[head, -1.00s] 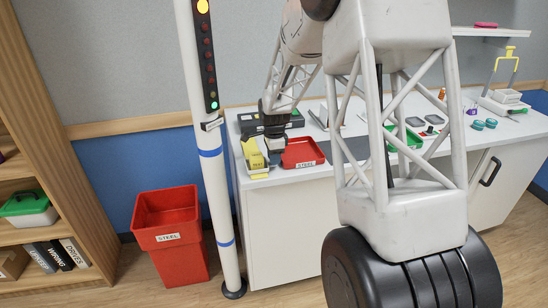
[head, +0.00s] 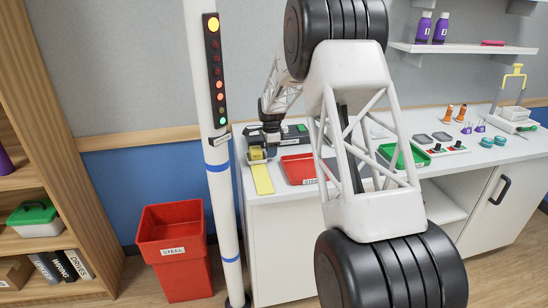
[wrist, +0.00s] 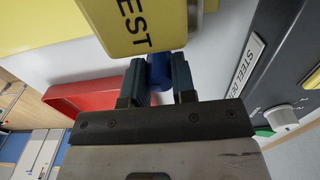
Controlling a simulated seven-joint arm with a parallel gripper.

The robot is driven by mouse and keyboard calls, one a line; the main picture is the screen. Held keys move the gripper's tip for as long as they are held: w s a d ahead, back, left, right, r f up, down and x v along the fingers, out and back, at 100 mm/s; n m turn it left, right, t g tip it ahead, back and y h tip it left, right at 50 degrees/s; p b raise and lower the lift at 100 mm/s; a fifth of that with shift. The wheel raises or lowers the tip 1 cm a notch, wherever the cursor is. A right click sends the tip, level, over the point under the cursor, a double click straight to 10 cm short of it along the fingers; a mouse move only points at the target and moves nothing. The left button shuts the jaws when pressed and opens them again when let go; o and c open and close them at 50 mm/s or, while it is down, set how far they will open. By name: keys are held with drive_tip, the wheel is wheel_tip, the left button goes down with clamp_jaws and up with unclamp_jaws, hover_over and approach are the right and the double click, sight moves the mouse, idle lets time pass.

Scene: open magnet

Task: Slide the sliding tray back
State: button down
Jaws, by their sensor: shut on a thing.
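A yellow unit (head: 257,153) stands at the left end of the white counter. A flat yellow strip (head: 262,179) extends from it towards the front edge; I cannot tell for sure whether this is the sliding tray. My gripper (head: 271,137) is at the back right of the unit. In the wrist view, my gripper (wrist: 158,80) is shut on a blue knob (wrist: 160,72), one finger on each side. The knob is beside a yellow part (wrist: 135,25) lettered "EST", its first letter cut off by the frame. The knob is hidden in the head view.
A red tray (head: 298,168) is just right of the yellow strip. A dark box (head: 293,135) is behind, and a green tray (head: 388,153) is further right. A white post (head: 222,190) with lights stands close to the counter's left end, near a red STEEL bin (head: 172,235).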

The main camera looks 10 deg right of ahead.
drive_tip(key=shift+w+r, duration=0.1)
drive_tip(key=shift+w, duration=0.45)
drive_tip(key=c, duration=0.9)
unclamp_jaws()
drive_tip(key=shift+c, duration=0.2)
drive_tip(key=shift+r, duration=3.85)
